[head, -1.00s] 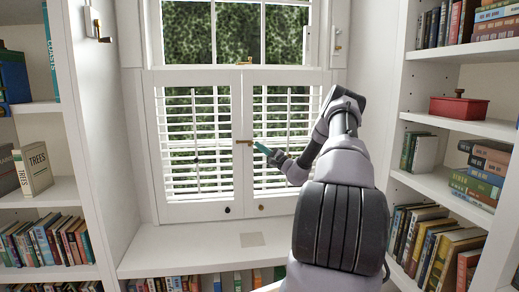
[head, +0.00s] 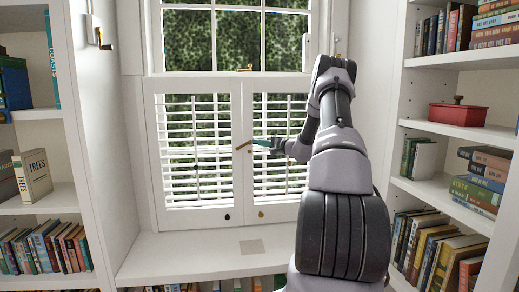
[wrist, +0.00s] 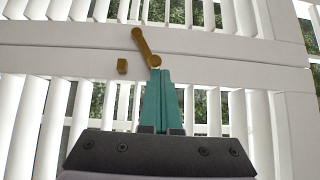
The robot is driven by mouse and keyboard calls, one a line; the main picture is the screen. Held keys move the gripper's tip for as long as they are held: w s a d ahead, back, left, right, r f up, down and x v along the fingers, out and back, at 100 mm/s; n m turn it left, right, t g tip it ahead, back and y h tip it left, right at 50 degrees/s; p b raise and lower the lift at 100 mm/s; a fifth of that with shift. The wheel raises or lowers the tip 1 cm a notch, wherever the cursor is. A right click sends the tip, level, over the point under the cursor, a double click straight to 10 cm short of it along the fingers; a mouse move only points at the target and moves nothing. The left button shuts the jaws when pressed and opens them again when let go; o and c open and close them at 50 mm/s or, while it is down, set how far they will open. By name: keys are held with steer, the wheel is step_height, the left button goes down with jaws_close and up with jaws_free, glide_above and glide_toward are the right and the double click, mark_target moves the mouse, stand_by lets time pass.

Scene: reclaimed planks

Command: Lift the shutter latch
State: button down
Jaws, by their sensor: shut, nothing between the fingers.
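The shutter latch (head: 243,145) is a small brass bar at the seam between the two white shutters. It sits tilted, its right end higher than its left in the head view. In the wrist view the latch (wrist: 146,46) is a slanted bar with rounded ends, and a small brass block (wrist: 122,67) sits apart from it. My gripper (head: 259,142) is just right of the latch. Its teal fingers (wrist: 160,72) are shut together and empty, their tips at the latch's near end; whether they touch it I cannot tell.
The louvred shutters (head: 194,207) are closed below an upper window. Bookshelves stand on both sides, with a red box (head: 458,114) on the right one. The white sill (head: 185,255) below is mostly clear.

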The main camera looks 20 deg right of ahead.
steer(key=a+r+n+g+h, duration=0.1)
steer(key=a+r+n+g, duration=0.1)
steer(key=a+r+n+g+h, duration=0.1)
steer(key=r, duration=0.1)
steer(key=shift+w+r+n+h, duration=0.1)
steer(key=shift+w+n+h, duration=0.2)
steer(key=shift+w, duration=0.1)
steer(key=a, duration=0.1)
steer(key=a+r+n+g+h, duration=0.1)
steer(key=h, duration=0.1)
steer(key=shift+w+a+r+n+g, duration=0.25)
steer(key=shift+w+a+n+g, duration=0.05)
steer(key=shift+w+a+n, duration=0.1)
steer(key=shift+w+a+r+n+g+h, duration=0.2)
steer(key=shift+a+n+g+h, duration=0.1)
steer(key=shift+a+h, duration=0.35)
steer(key=shift+s+d+f, duration=0.1)
steer(key=shift+d+f, duration=0.05)
steer(key=shift+d, duration=0.15)
steer(key=shift+a, duration=0.1)
steer(key=shift+r, duration=0.8)
